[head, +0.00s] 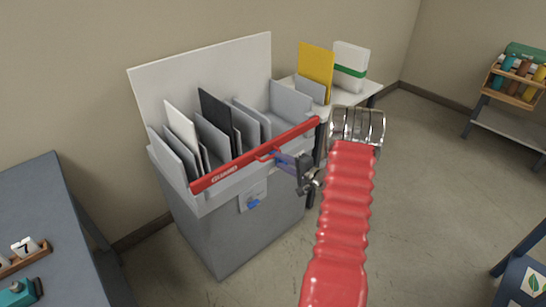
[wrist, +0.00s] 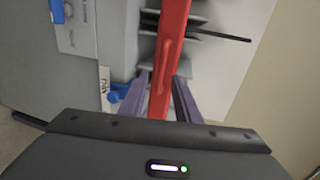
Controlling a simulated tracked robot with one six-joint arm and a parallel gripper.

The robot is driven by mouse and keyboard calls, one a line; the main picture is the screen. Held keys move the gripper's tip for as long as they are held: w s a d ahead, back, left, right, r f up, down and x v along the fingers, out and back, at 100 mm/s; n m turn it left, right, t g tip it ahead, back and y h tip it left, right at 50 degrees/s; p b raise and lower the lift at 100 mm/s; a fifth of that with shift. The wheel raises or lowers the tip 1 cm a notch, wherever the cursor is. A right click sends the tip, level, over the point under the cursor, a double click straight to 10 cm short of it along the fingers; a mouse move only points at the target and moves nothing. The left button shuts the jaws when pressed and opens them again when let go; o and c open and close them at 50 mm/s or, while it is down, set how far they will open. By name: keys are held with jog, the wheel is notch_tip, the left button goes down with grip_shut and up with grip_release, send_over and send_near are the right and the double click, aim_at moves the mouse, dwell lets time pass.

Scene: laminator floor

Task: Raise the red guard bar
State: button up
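The red guard bar (head: 254,154), marked GUARD, lies across the front of a grey machine, its right end higher in the picture. A small red handle (head: 268,153) stands out from its middle. My gripper (head: 277,159) is at this handle, coming from the right. In the wrist view the bar (wrist: 175,25) runs up the picture with the handle (wrist: 164,65) on its face. The two purple fingers of my gripper (wrist: 161,85) are apart, one on each side of the handle's lower end. I cannot tell whether they touch it.
The machine (head: 235,235) holds several upright grey, white and black sheets behind the bar. A small plate with a blue knob (head: 253,203) is on its front. A side table (head: 350,96) with yellow and white packs stands behind. A dark table (head: 45,215) is at left.

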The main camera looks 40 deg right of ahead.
aim_at(272, 157)
jog(key=x, duration=0.6)
jog(key=shift+w, duration=0.3)
jog(key=shift+f, duration=0.1)
grip_shut()
